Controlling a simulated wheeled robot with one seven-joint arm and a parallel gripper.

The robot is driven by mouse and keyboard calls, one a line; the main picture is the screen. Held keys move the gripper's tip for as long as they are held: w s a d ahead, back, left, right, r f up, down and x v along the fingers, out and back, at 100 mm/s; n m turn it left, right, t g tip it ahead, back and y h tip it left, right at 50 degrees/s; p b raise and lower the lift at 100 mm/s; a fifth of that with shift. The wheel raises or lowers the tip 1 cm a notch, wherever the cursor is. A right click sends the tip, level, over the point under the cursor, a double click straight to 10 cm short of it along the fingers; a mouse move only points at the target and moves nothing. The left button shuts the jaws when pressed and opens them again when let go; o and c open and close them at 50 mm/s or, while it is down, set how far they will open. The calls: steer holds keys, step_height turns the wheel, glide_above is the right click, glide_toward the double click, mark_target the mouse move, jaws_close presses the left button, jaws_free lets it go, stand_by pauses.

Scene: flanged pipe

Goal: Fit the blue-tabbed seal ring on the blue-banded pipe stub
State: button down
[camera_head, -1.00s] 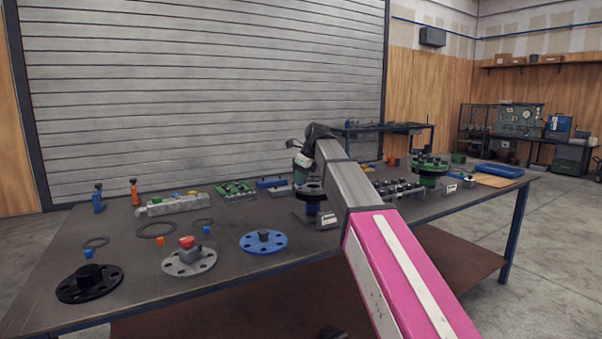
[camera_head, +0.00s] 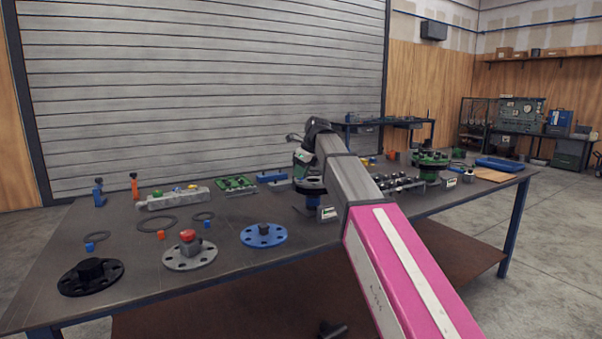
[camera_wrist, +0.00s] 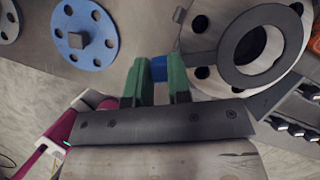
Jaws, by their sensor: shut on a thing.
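My gripper (camera_wrist: 157,82) has green fingers shut on the blue tab (camera_wrist: 159,68) of a dark seal ring (camera_wrist: 230,55) in the wrist view. The ring lies over the face of a grey flange (camera_wrist: 206,27) with bolt holes. I cannot tell whether ring and flange touch. In the head view, the pipe stub (camera_head: 308,203) stands on the table under my arm's end. My arm partly hides it, and the held ring cannot be made out there.
A blue flange disc (camera_head: 254,240), a grey one (camera_head: 180,260) and a black one (camera_head: 73,284) lie left on the table. Loose rings with coloured tabs lie behind them. A green-flanged stub (camera_head: 430,160) stands right. Dark fittings (camera_wrist: 290,128) are close right of my gripper.

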steer(key=shift+f, duration=0.1)
steer(key=shift+f, duration=0.7)
steer(key=shift+f, duration=0.45)
stand_by(0.5)
steer(key=c, duration=1)
jaws_free()
steer(key=a+v, duration=0.1)
steer(key=v, duration=0.5)
steer(key=w+a+r+v, duration=0.1)
steer(key=v, duration=0.5)
steer(key=a+v, duration=0.1)
steer(key=v, duration=0.6)
steer(key=shift+w+r, duration=0.2)
steer(key=shift+r, duration=0.05)
